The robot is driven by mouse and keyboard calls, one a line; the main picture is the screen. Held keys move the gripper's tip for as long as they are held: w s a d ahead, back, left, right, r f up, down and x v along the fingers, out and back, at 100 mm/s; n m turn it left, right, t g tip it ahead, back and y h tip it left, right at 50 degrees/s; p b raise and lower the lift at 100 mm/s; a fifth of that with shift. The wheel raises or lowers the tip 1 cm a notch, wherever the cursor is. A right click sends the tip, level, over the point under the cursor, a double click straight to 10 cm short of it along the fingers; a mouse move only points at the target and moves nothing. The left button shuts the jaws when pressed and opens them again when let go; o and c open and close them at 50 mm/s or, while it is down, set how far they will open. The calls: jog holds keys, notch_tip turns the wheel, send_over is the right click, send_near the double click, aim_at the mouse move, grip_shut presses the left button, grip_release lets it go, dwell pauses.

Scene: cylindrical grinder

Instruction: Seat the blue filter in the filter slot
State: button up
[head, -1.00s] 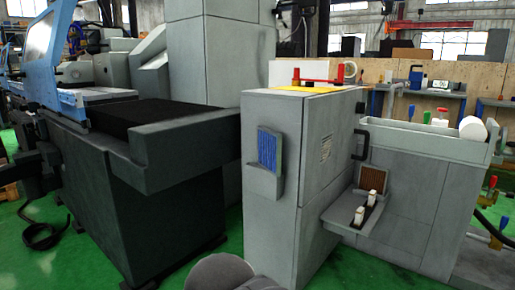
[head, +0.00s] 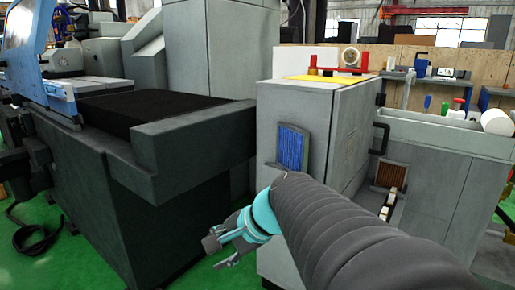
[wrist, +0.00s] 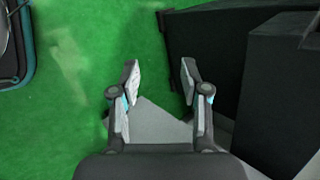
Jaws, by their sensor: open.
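The blue filter (head: 292,148) is a ribbed blue panel standing upright in a grey holder (head: 280,168) on the front of the grey cabinet. My gripper (head: 217,253) is in front of the cabinet, lower and to the left of the filter, clearly apart from it. In the wrist view my gripper (wrist: 160,75) is open and empty, with its fingers over the floor. A brown ribbed panel (head: 391,174) sits at the cabinet's right side; I cannot tell whether that is the filter slot. The blue filter is not in the wrist view.
A dark machine bed (head: 190,130) juts toward the cabinet on the left. A black handle (head: 380,138) is on the cabinet's right side. My arm partly hides the cabinet's lower part and the small shelf with white-topped parts (head: 390,206).

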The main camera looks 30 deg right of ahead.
jog(key=w+d+r+m+t, duration=0.3)
jog(key=w+d+r+m, duration=0.1)
jog(key=w+d+m, duration=0.3)
jog(key=m+t+h+p, duration=0.1)
jog(key=m+t+h, duration=0.55)
jog(key=m, duration=0.75)
send_near(306, 140)
jog(key=w+f+t+y, duration=0.1)
jog(key=w+t+y, duration=0.1)
jog(key=w, duration=0.1)
jog(key=shift+m+h, duration=0.25)
jog(key=shift+m, duration=0.05)
jog(key=w, duration=0.5)
jog(key=w+d, duration=0.1)
jog(key=w, duration=0.1)
jog(key=shift+w+f, duration=0.15)
jog(key=shift+w, duration=0.05)
jog(key=shift+w+d+f+p, duration=0.15)
jog(key=shift+w+p, duration=0.2)
jog(key=shift+w, duration=1.15)
jog(key=shift+w+f+p, duration=0.1)
jog(key=shift+w+p, duration=0.2)
jog(key=shift+w, duration=1.2)
grip_shut()
